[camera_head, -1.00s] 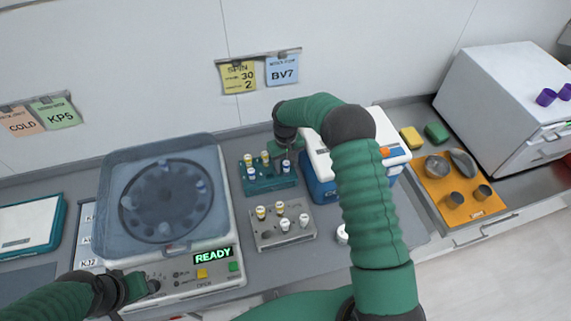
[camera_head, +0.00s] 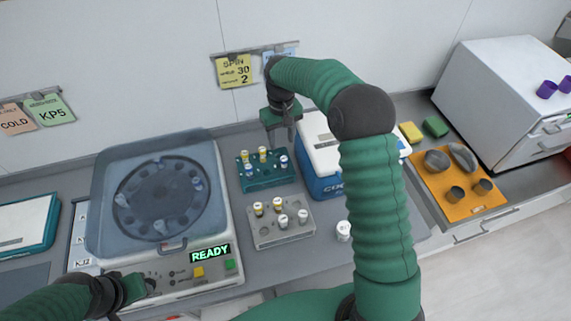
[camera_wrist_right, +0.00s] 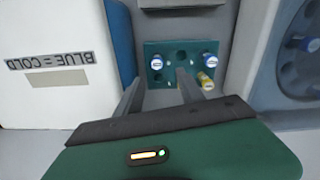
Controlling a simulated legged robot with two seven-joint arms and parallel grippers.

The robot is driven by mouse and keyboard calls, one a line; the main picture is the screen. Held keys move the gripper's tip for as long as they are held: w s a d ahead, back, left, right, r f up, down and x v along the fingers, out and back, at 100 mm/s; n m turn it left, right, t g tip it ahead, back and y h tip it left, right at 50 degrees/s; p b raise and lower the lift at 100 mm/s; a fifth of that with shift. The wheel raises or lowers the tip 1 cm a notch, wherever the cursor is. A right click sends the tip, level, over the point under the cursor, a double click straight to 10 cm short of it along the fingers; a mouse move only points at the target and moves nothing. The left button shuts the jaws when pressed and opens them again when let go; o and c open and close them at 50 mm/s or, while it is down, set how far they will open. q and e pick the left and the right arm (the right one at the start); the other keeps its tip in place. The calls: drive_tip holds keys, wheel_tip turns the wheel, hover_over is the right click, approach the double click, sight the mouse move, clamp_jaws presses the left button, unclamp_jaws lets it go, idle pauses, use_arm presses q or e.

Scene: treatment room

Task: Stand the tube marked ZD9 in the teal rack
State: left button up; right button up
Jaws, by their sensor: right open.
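The teal rack (camera_head: 256,186) stands on the counter with several capped tubes in it. A blue-and-white capped tube (camera_head: 283,162) stands at its right end and shows in the right wrist view (camera_wrist_right: 156,63). Two yellow-capped tubes (camera_head: 262,154) and another blue-and-white one (camera_head: 249,170) stand further left. I cannot read ZD9 on any tube. My right gripper (camera_head: 281,138) is open and empty, above and behind the rack's right end, fingers pointing down. My left gripper (camera_head: 132,290) is at the centrifuge's front panel; its jaws are unclear.
A grey rack (camera_head: 262,240) with several tubes stands in front of the teal one. A white-capped container (camera_head: 343,231) stands to its right. A blue-and-white cooler (camera_head: 322,185) stands close right of the teal rack, partly behind my arm.

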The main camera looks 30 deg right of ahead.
drive_tip(key=s+a+t, duration=0.1)
drive_tip(key=s+a, duration=0.4)
drive_tip(key=s, duration=0.7)
drive_tip(key=s+a+t, duration=0.1)
drive_tip(key=s+a, duration=0.5)
drive_tip(key=s, duration=0.5)
drive_tip(key=shift+n, duration=0.3)
drive_tip(key=f+b, duration=0.2)
drive_tip(key=f, duration=0.1)
drive_tip(key=f+b, duration=0.2)
drive_tip(key=shift+s+d, duration=0.2)
drive_tip(key=shift+d, duration=0.1)
